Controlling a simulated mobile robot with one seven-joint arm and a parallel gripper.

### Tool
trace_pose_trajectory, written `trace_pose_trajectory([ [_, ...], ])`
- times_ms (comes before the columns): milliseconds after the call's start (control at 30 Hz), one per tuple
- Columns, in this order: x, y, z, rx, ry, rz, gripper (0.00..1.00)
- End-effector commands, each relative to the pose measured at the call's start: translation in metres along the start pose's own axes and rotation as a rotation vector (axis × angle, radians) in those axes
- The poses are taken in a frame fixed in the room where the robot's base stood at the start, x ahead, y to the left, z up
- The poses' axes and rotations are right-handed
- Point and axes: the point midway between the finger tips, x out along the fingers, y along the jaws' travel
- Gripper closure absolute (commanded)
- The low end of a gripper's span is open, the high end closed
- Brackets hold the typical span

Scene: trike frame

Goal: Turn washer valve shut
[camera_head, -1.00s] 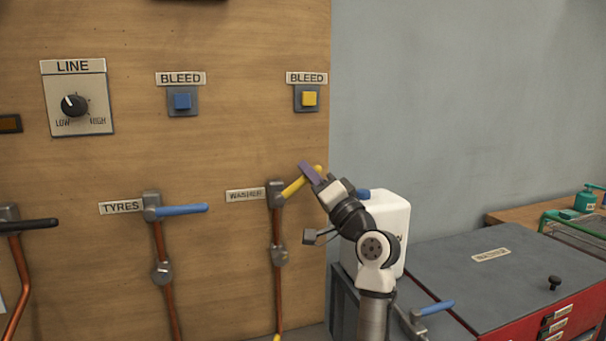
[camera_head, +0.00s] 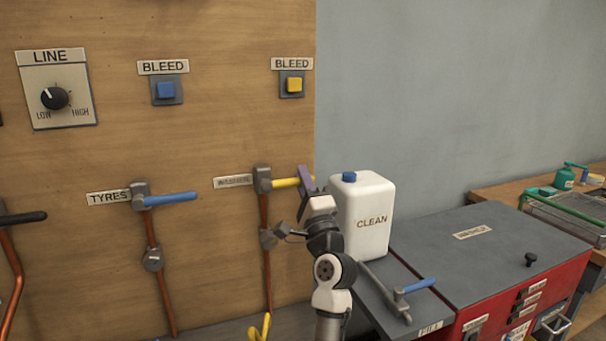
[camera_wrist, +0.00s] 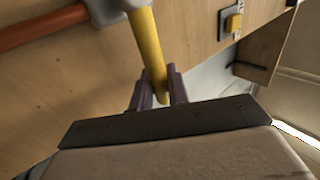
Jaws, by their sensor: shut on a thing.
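The washer valve (camera_head: 262,179) sits on the wooden board at the top of a copper pipe, beside its small label (camera_head: 233,181). Its yellow handle (camera_head: 284,183) points right, about level. My gripper (camera_head: 306,181) is shut on the outer end of the handle. In the wrist view the yellow handle (camera_wrist: 147,45) runs down between the two purple fingers of my gripper (camera_wrist: 160,88). The fingers hide part of the handle's tip in the head view.
The tyres valve with a blue handle (camera_head: 170,200) is to the left. A yellow bleed button (camera_head: 294,85) is above. A white CLEAN jug (camera_head: 364,215) stands close to the right of my arm, near a grey-topped red cabinet (camera_head: 485,238).

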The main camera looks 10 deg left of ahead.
Motion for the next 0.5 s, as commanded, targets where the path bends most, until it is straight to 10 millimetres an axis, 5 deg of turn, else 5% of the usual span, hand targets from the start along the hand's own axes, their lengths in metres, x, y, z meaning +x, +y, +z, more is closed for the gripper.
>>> trace_pose_trajectory([
  [433, -0.001, 0.0011, -0.0009, 0.008, 0.007, 0.0, 1.0],
  [467, -0.001, 0.0012, -0.0008, 0.008, 0.007, 0.0, 0.81],
  [500, -0.001, 0.0012, -0.0008, 0.008, 0.007, 0.0, 0.76],
])
